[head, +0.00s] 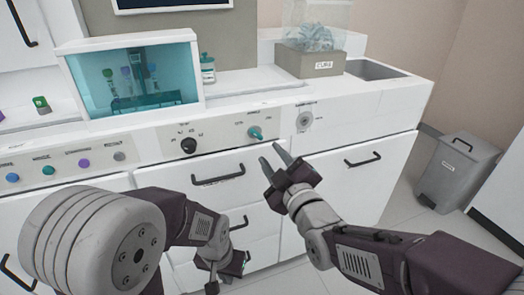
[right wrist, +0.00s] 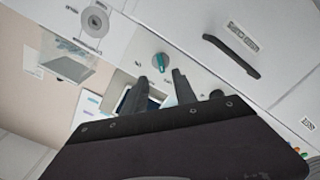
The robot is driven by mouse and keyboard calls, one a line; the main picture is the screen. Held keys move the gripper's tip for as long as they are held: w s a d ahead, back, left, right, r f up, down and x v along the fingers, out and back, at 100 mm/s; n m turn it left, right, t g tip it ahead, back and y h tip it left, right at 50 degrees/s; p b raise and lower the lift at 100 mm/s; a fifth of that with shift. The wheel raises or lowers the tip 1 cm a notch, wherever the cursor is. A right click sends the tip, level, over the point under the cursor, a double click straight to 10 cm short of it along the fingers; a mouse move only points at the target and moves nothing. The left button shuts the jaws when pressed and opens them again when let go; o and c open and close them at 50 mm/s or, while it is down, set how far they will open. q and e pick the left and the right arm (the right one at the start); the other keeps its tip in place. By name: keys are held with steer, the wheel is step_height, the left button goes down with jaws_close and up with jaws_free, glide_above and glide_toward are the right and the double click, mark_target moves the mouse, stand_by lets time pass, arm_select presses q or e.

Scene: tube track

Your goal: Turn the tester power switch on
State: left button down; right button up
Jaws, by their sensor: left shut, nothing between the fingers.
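A teal rotary knob (head: 255,132) sits on the beige control panel (head: 218,131) on the cabinet front; it also shows in the right wrist view (right wrist: 160,62). Its label is too small to read, so I cannot tell whether it is the tester power switch or which setting it has. My right gripper (head: 270,152) is open and empty, just below and right of the knob. In the right wrist view its fingertips (right wrist: 160,75) point towards the knob, which lies between and beyond them. My left gripper (head: 228,268) is shut and empty, low before the drawers.
A black knob (head: 188,145) is left on the same panel. Several coloured buttons (head: 48,170) are farther left. A round dial (head: 304,120) is to the right. A drawer handle (head: 218,180) protrudes below. A glass-fronted case (head: 132,80) stands on the counter.

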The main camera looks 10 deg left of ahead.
mark_target(258, 136)
steer(key=b+x, duration=0.2)
steer(key=x, duration=0.6)
steer(key=shift+a+f, duration=0.1)
steer(key=shift+w+a, duration=0.3)
steer(key=shift+w, duration=0.1)
jaws_close()
